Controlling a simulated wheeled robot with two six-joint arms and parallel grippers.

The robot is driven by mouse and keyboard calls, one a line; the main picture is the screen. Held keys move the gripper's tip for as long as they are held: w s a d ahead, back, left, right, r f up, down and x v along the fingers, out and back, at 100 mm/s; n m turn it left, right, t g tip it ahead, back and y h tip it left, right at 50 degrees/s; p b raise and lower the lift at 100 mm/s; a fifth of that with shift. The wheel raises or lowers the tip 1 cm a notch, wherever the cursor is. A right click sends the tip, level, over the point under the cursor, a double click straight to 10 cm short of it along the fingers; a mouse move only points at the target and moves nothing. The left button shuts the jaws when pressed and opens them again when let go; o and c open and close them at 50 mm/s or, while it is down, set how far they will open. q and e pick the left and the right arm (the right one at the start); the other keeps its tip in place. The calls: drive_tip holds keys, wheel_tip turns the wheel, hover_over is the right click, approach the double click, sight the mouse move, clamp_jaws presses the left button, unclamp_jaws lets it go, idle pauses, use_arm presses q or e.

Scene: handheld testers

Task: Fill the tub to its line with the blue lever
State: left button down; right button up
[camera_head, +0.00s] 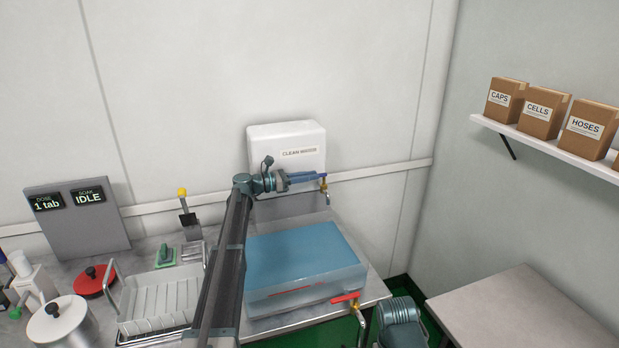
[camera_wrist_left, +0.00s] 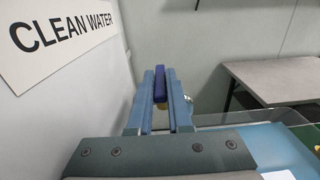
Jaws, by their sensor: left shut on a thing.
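The clear tub (camera_head: 262,305) stands on the counter under the tap and holds blue water (camera_head: 305,255). A faint reddish mark shows on its front wall; I cannot tell exactly how the water level sits against it. The blue lever (camera_head: 322,176) tops the brass tap of the white clean-water tank (camera_head: 285,140). My left gripper (camera_head: 318,179) is shut on the lever. The left wrist view shows the lever (camera_wrist_left: 159,84) between the two fingers (camera_wrist_left: 160,108). Any stream below the spout is too small to tell. My right gripper is not in view.
A red lever (camera_head: 345,297) sits on a lower tap at the tub's front right. A white rack (camera_head: 160,300), a red-lidded item (camera_head: 95,281) and a grey panel reading "1 tab" and "IDLE" (camera_head: 75,218) stand left. A bare table (camera_head: 520,310) stands right.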

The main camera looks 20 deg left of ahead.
use_arm(q)
drive_tip(key=c, duration=0.8)
unclamp_jaws()
drive_tip(key=shift+c, duration=0.2)
drive_tip(key=v, duration=1.3)
drive_tip(key=shift+s+a, duration=0.2)
drive_tip(key=shift+a, duration=0.1)
drive_tip(key=shift+f, duration=0.1)
